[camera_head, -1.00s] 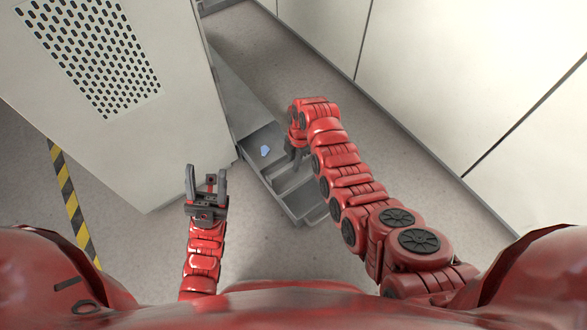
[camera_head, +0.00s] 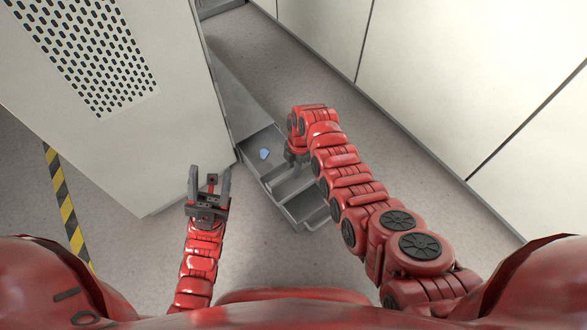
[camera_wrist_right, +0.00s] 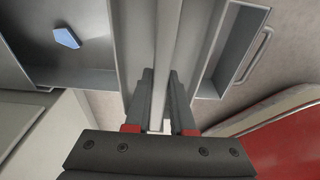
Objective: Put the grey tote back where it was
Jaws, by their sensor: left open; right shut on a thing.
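A long grey tote (camera_head: 294,183) with several compartments is beside the pale cabinet in the head view. A small blue piece (camera_head: 264,153) lies in its upper compartment. In the right wrist view the tote wall (camera_wrist_right: 98,80) and the blue piece (camera_wrist_right: 66,37) are at the left. My right gripper (camera_head: 290,158) reaches down at the tote's middle and is mostly hidden by its own arm. In the right wrist view its fingers (camera_wrist_right: 160,76) are shut on an upright grey part of the tote between two compartments. My left gripper (camera_head: 209,180) is open and empty, left of the tote.
The pale cabinet (camera_head: 150,150) with a perforated panel stands at the left, close to the tote's upper end. Large white panels (camera_head: 450,80) line the right. Grey floor (camera_head: 270,255) is clear below the tote. A yellow-black stripe (camera_head: 65,205) marks the floor at left.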

